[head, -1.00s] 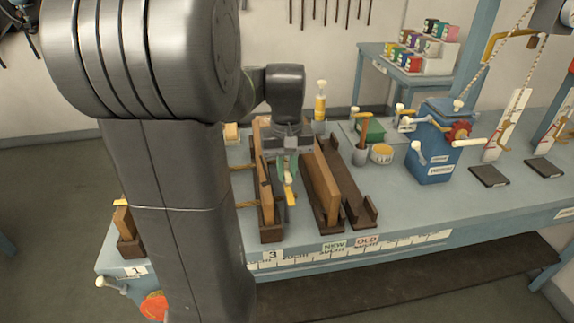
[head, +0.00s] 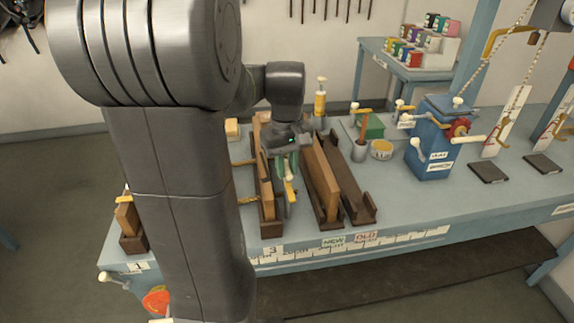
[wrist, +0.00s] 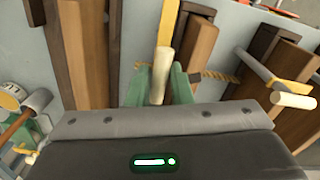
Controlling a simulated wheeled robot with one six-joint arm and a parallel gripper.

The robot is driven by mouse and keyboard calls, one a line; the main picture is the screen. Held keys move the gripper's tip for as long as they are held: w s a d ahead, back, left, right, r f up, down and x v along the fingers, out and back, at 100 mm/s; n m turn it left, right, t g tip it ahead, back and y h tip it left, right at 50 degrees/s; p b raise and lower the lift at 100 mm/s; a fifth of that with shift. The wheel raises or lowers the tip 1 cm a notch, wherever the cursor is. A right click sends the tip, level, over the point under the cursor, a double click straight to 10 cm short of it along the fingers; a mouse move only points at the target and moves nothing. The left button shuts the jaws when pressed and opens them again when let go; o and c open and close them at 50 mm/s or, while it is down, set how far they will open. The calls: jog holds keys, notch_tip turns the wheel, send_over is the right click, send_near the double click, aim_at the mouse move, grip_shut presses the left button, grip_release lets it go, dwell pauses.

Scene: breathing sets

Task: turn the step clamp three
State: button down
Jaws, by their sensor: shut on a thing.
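Step clamp three has a yellow bar (head: 290,191) and a cream handle. It sits at the wooden stand behind the label "3" (head: 272,250). In the wrist view the cream handle (wrist: 161,74) stands between my green fingertips, with the yellow bar (wrist: 167,22) running away above it. My gripper (head: 286,166) points down at the clamp, and it also shows in the wrist view (wrist: 158,88). It is shut on the handle. My wrist and fingers partly hide the clamp in the head view.
Dark wooden troughs (head: 357,192) stand close to the right, behind NEW and OLD labels. Another yellow clamp with a cream handle (wrist: 293,100) is at the wrist view's right. A blue box (head: 432,140) with levers stands further right. Bench is clear before it.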

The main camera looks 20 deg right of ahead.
aim_at(287, 166)
jog(key=c, duration=1.3)
grip_release()
jog(key=shift+c, duration=0.2)
notch_tip(287, 166, up, 14)
jog(key=shift+f, duration=0.15)
notch_tip(287, 166, down, 14)
jog(key=shift+r, duration=0.1)
jog(key=shift+r, duration=0.1)
